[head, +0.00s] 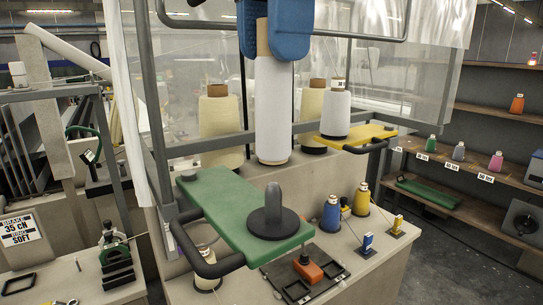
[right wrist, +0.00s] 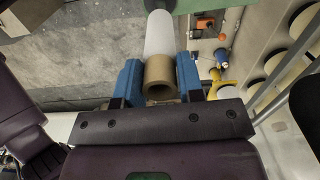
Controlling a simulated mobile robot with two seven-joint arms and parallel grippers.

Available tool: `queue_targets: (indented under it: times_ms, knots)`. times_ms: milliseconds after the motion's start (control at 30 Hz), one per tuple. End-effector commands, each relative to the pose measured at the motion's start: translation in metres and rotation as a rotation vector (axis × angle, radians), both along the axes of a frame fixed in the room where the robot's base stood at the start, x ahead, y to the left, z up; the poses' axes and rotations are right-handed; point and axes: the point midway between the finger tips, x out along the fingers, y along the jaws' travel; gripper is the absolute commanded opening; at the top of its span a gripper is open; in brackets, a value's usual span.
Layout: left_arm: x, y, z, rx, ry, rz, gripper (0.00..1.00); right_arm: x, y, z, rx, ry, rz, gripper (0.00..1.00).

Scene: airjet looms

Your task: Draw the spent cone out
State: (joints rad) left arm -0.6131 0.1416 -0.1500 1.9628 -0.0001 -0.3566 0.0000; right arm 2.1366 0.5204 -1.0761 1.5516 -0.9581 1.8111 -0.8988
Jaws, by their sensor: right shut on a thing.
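My right gripper (head: 276,38) comes down from the top of the head view, its blue fingers shut on the brown tube end of a tall white cone (head: 274,110). In the right wrist view the blue fingers (right wrist: 160,85) flank the hollow brown tube (right wrist: 160,76), with the white body (right wrist: 159,35) beyond. The cone hangs roughly upright, its lower end clear of the peg. The green holder plate (head: 225,205) carries a bare dark peg (head: 272,212) on a round base. My left gripper is not in view.
A yellow holder (head: 360,137) bears a smaller white cone (head: 335,114); cream cones (head: 220,125) stand behind. Grey frame bars (head: 155,110) and clear panels surround the cones. Blue (head: 331,214) and yellow (head: 362,199) small spools stand on the ledge. A shelf (head: 470,175) is at right.

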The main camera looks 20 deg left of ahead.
Motion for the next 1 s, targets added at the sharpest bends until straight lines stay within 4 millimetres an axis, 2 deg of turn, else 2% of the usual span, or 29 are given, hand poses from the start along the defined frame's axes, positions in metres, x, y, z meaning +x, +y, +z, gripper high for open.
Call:
queue_targets:
  times_ms: [700,1000]
  knots:
    - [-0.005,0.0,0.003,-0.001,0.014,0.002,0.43,0.0,0.0,0.04,0.001,-0.001,-0.001,0.1]
    - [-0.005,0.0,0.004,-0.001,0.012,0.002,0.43,0.0,0.0,0.047,-0.001,0.001,0.0,0.1]
